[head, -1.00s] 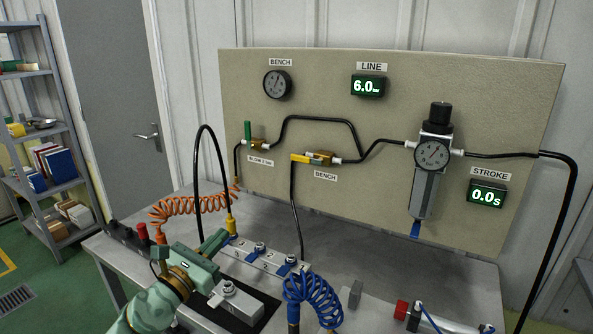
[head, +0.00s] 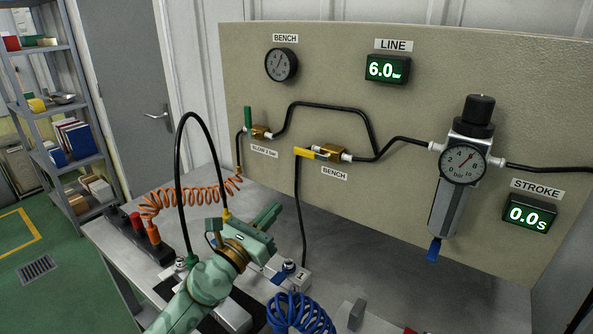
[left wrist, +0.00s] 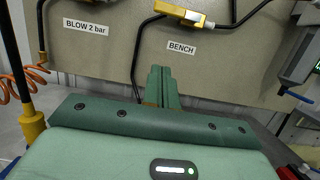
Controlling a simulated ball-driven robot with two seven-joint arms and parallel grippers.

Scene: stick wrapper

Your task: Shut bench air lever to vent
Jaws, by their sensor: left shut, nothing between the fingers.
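The bench air lever (head: 308,153) is a yellow handle on a brass valve (head: 329,154), above the lower BENCH label (head: 334,173). It lies roughly horizontal and points left. It also shows at the top of the left wrist view (left wrist: 178,11). My left gripper (head: 270,215), pale green, is below and left of the lever, apart from it, with its fingers shut and empty. Its fingertips (left wrist: 159,80) point toward the panel below the BENCH label in the left wrist view. The BENCH gauge (head: 281,64) is at the panel's upper left. My right gripper is out of view.
A green lever (head: 248,117) stands upright on the BLOW 2 bar valve to the left. Black hoses run across the panel (head: 400,210), one hanging below the bench valve. A black hose loop (head: 181,160), an orange coil (head: 190,195) and a blue coil (head: 297,313) surround my left arm.

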